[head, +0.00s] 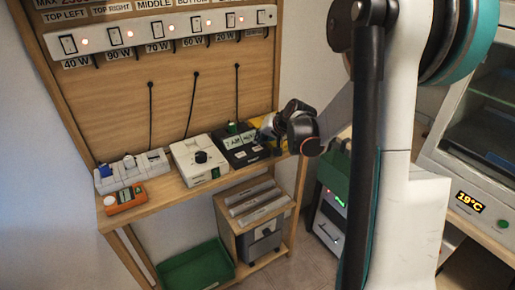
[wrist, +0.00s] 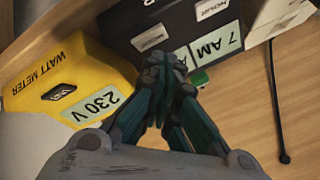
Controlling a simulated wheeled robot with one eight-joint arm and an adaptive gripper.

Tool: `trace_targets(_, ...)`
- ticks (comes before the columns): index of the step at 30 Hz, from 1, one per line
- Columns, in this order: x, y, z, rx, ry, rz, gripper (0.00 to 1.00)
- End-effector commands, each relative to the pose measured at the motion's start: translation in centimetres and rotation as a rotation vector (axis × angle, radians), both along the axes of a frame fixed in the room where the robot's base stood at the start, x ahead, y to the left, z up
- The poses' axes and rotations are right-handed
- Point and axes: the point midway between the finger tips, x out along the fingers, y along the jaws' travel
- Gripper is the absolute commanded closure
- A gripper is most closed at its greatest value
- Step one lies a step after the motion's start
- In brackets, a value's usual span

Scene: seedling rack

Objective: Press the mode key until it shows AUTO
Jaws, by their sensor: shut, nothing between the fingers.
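A black box (head: 240,158) on the rack shelf has pale display panels; one reads 7 AM (wrist: 217,45) in the wrist view. A second panel beside it is partly hidden by my fingers, so its word is not readable there. In the head view it seems to start with AU. In the head view my gripper (head: 284,124) is right of the box.
A yellow watt meter (wrist: 70,80) showing 230 V stands close beside my gripper. A white box with a black knob (head: 200,160), a white socket strip (head: 133,172) and an orange device (head: 124,198) stand further left.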

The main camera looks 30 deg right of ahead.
Motion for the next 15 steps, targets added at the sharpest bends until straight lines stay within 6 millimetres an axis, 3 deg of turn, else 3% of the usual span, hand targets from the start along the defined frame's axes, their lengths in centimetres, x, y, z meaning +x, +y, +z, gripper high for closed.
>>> trace_targets(15,0.0,0.0,3.8,0.000,0.000,0.000,1.00)
